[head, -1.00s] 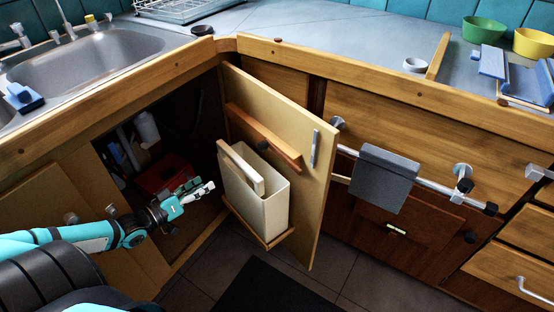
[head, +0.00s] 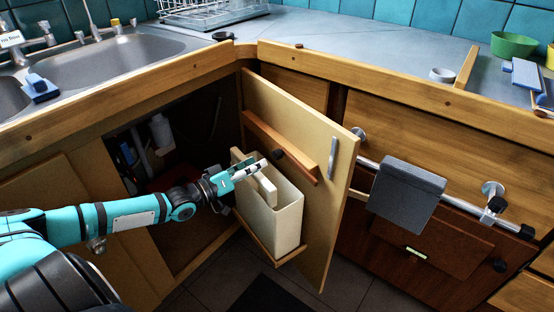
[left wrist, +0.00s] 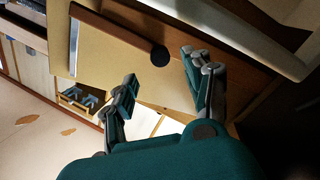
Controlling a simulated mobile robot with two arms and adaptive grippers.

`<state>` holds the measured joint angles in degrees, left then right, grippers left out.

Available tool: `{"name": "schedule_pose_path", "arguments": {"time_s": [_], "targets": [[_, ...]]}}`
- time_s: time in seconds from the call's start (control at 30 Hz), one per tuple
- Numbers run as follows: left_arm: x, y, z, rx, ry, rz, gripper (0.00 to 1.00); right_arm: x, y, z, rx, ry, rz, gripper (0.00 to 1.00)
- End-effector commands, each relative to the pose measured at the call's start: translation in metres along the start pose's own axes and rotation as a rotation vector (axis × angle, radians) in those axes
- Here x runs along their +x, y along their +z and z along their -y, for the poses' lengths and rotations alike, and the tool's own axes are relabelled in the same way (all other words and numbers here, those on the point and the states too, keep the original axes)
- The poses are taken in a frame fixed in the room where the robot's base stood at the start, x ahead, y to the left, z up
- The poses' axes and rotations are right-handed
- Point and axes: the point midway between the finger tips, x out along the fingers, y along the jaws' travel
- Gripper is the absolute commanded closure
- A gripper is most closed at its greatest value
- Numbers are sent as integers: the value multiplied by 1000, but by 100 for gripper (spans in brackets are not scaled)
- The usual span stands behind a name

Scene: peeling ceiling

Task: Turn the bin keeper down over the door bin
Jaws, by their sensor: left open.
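The cream door bin (head: 284,222) stands upright on a small wooden shelf on the inside of the open door. Above it, a wooden bar (head: 300,163) slants across the door with a round black knob (head: 277,154) in front of its middle; this looks like the bin keeper, and it lies above the bin mouth. My left gripper (head: 262,170) is over the bin's left side, just left of and below the knob. In the left wrist view my gripper (left wrist: 160,67) is open and empty, with the black knob (left wrist: 160,54) beyond its fingertips. My right gripper is out of view.
The door (head: 335,215) stands open from a dark cupboard under the sink (head: 120,65). To its right, a rail (head: 460,199) carries a dark grey cloth (head: 407,192). The worktop edge (head: 390,92) runs above the door. Bottles stand inside the cupboard.

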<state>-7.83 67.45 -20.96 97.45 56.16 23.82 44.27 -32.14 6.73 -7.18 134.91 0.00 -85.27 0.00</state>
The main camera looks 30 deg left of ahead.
Motion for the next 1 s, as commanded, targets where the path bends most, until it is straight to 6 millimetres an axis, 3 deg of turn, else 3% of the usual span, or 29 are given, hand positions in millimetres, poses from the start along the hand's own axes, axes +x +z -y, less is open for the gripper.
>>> {"name": "schedule_pose_path", "arguments": {"time_s": [0.13, 0.5, 0.93, 1.0], "targets": [[28, 0, 0, 0, 4, -6, 49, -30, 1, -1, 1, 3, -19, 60], [75, 0, 1, 0, 0, -1, 49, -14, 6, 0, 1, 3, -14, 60], [82, 0, 0, 0, -1, 1, 49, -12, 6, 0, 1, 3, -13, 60], [82, 0, 0, 0, -1, 1, 58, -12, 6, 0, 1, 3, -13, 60]]}}
